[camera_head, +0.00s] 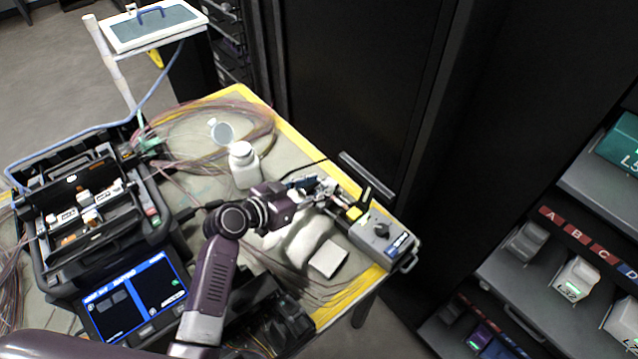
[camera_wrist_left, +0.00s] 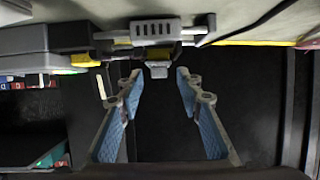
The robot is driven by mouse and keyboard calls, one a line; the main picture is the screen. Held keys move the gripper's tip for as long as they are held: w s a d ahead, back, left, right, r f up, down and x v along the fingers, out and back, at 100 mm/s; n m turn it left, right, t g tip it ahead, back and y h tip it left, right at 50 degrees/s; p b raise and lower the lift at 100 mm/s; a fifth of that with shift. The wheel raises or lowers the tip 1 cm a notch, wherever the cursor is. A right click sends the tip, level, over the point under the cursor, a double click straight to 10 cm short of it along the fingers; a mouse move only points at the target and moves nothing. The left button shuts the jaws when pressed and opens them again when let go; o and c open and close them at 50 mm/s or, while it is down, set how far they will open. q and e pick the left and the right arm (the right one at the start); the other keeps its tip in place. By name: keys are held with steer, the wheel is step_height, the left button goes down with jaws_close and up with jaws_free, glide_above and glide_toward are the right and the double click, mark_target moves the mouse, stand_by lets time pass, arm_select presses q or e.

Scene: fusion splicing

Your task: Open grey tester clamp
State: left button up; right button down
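The grey tester (camera_head: 400,247) sits at the right corner of the table, with a black knob and a blue label on top. Its clamp (camera_head: 357,212), with yellow and black parts, is at the end facing my left gripper (camera_head: 325,190). In the left wrist view, my left gripper (camera_wrist_left: 159,78) is open, its two blue-padded fingers spread with nothing between them. The clamp's small grey tab (camera_wrist_left: 158,70) shows just beyond and between the fingertips, and the grey tester body (camera_wrist_left: 30,45) is at upper left. I cannot tell if anything touches. I do not make out my right gripper.
A white bottle (camera_head: 243,166) stands behind my left forearm. A white block (camera_head: 328,259) lies near the tester. The fusion splicer (camera_head: 125,295) with its lit screen fills the left side. Loose fibre coils (camera_head: 235,115) lie at the back. Dark cabinets stand beyond the yellow table edge.

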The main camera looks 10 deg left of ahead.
mark_target(326, 182)
arm_select(q)
steer(key=shift+w+d+f, duration=0.15)
steer(key=shift+w+d, duration=0.15)
jaws_close()
steer(key=shift+w+r+p, duration=0.1)
steer(key=shift+r+p, duration=0.3)
steer(key=shift+p, duration=0.65)
steer(key=g+y+p, duration=0.1)
steer(key=p, duration=0.2)
steer(key=r+g+y+p, duration=0.1)
steer(key=p, duration=0.3)
steer(key=w+d+r+g+y+p, duration=0.1)
steer(key=p, duration=0.3)
steer(key=shift+w+g, duration=0.1)
steer(key=shift+g, duration=0.3)
steer(key=shift+w+d+g+y+p, duration=0.2)
steer(key=shift+g+y+p, duration=0.25)
steer(key=shift+p, duration=0.5)
steer(key=shift+w+g+y, duration=0.1)
steer(key=shift+g+y, duration=0.15)
steer(key=shift+g, duration=0.1)
steer(key=shift+f+p, duration=0.1)
steer(key=shift+p, duration=0.2)
